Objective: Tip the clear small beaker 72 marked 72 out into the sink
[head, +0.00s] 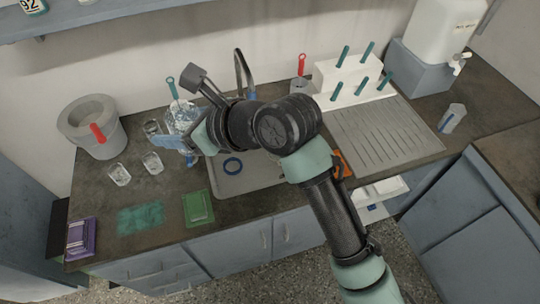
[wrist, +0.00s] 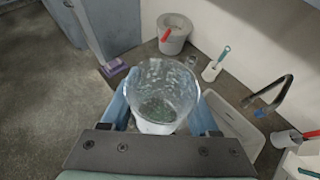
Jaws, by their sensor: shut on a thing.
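My gripper (wrist: 158,122) is shut on a clear beaker (wrist: 160,88), with one pale blue finger on each side of it. In the wrist view I look into its open mouth, and greenish speckles show in it. I cannot read a number on it. In the head view the beaker (head: 182,117) is at my gripper (head: 180,138), above the counter at the left edge of the sink (head: 240,181). My wrist hides part of the sink in that view. The sink's pale rim (wrist: 232,122) shows right of the beaker in the wrist view.
Clear glasses (head: 119,174) stand left of the sink. A grey bin (head: 92,125) with a red handle is at the far left. A teal-handled brush (head: 172,88) stands behind the beaker.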

